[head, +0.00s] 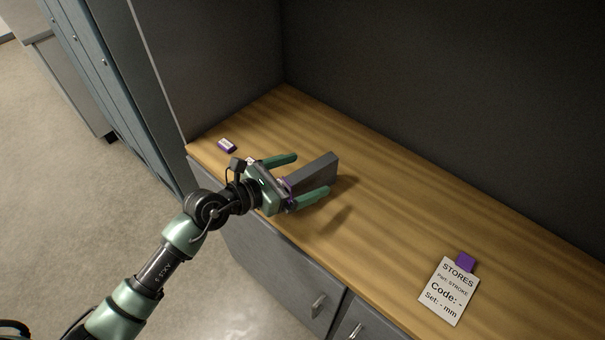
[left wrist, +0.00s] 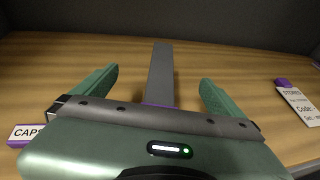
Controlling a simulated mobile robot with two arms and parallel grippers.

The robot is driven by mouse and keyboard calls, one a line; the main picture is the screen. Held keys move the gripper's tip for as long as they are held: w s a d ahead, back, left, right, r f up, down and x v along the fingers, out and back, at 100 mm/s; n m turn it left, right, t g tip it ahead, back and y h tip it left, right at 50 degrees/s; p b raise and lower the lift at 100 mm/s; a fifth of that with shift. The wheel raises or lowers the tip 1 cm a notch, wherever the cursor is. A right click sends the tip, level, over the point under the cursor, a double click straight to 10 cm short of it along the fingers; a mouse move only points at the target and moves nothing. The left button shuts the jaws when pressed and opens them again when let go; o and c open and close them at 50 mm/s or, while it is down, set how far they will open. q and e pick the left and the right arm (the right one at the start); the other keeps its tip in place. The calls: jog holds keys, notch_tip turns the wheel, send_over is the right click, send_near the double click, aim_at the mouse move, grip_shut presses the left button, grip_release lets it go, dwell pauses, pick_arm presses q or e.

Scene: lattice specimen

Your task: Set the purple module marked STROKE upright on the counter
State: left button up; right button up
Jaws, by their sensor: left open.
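A long grey block (head: 318,170) with purple at its near end lies over the counter (head: 400,215). It also shows in the left wrist view (left wrist: 161,70), with a purple edge at its base. No STROKE marking is readable on it, and its near end is hidden by my gripper. My left gripper (head: 311,173) is open, one green finger on each side of the block, with gaps visible in the left wrist view. I cannot tell whether the block touches the counter. My right gripper is out of view.
A small purple-and-white piece (head: 227,146) lies at the counter's left end. A piece reading CAPS (left wrist: 30,133) shows in the left wrist view. A STORES card (head: 449,290) naming STROKE, with a purple piece (head: 466,262), is at right. Dark walls stand behind; the counter between is clear.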

aim_at(287, 181)
pick_arm(q)
jog(key=shift+p+v, duration=0.55)
jog(key=shift+v, duration=3.35)
jog(key=shift+a, duration=0.1)
jog(key=shift+s+a, duration=0.25)
jog(key=b+v, duration=0.2)
jog(key=v, duration=0.5)
jog(key=shift+b, duration=0.3)
jog(key=shift+r, duration=0.15)
